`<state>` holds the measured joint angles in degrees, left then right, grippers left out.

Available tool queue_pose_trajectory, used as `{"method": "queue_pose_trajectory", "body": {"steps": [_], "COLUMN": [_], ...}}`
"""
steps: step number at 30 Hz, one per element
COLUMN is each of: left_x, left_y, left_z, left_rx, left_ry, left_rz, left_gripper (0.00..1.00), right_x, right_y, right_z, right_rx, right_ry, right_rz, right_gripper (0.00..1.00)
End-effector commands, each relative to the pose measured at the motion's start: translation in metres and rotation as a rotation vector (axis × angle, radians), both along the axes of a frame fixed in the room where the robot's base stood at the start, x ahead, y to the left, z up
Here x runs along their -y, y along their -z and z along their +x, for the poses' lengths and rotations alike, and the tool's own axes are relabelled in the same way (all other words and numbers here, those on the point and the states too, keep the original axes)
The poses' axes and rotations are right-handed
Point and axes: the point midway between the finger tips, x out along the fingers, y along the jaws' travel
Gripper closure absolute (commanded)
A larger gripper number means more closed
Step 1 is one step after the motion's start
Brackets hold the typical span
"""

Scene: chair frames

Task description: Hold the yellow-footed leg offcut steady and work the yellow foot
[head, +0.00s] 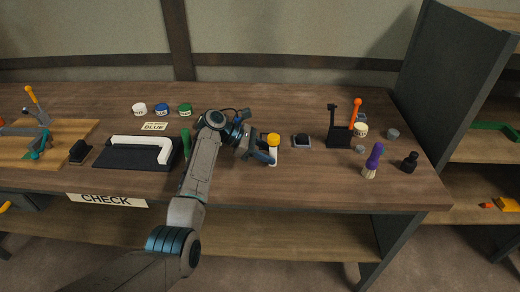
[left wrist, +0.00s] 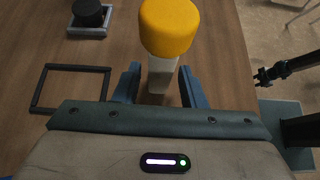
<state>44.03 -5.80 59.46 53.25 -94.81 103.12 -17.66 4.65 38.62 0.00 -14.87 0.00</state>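The leg offcut (head: 273,158) is a pale, short post standing upright on the table, with a yellow foot (head: 273,139) on top. In the left wrist view the yellow foot (left wrist: 168,28) is a rounded cap, and the pale leg (left wrist: 162,76) shows below it. My left gripper (head: 262,155) is at the offcut, low on the leg. In the left wrist view its two blue-grey fingers (left wrist: 160,88) stand on either side of the leg, with a visible gap on the left. The leg is nearer the right finger.
A black round piece on a grey square base (head: 302,141) stands just right of the offcut. A black square frame (left wrist: 70,88) lies nearby. A black stand (head: 338,132) and a purple-handled brush (head: 373,160) are further right. A black tray (head: 120,153) is at left.

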Motion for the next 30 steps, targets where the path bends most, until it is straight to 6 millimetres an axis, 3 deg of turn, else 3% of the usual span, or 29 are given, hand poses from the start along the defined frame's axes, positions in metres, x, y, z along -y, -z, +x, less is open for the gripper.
{"method": "queue_pose_trajectory", "body": {"steps": [2, 6, 8, 9, 12, 30], "left_x": [0.0022, 0.0016, 0.0015, 0.0016, 0.0015, 0.0011], "left_y": [0.0013, 0.0012, 0.0011, 0.0009, 0.0008, 0.0027], "left_z": [0.0000, 0.0001, 0.0001, 0.0001, 0.0001, -0.0001], "left_rx": [0.000, 0.001, 0.001, 0.001, 0.001, 0.000], "left_ry": [0.000, 0.000, 0.000, 0.000, 0.000, 0.000], "left_rz": [0.000, 0.001, 0.001, 0.000, 0.000, 0.001], "left_gripper": [0.63, 0.88, 0.88, 0.80, 0.99, 1.00], "right_x": [0.0000, 0.0000, 0.0000, 0.0000, 0.0000, 0.0000], "right_y": [0.0000, 0.0000, 0.0000, 0.0000, 0.0000, 0.0001], "right_z": [0.0000, 0.0000, 0.0000, 0.0000, 0.0000, 0.0001], "right_rx": [0.000, 0.000, 0.000, 0.000, 0.000, 0.000], "right_ry": [0.000, 0.000, 0.000, 0.000, 0.000, 0.000], "right_rz": [0.000, 0.000, 0.000, 0.000, 0.000, 0.000], "right_gripper": [0.64, 0.64, 0.64, 0.64, 0.64, 0.64]}}
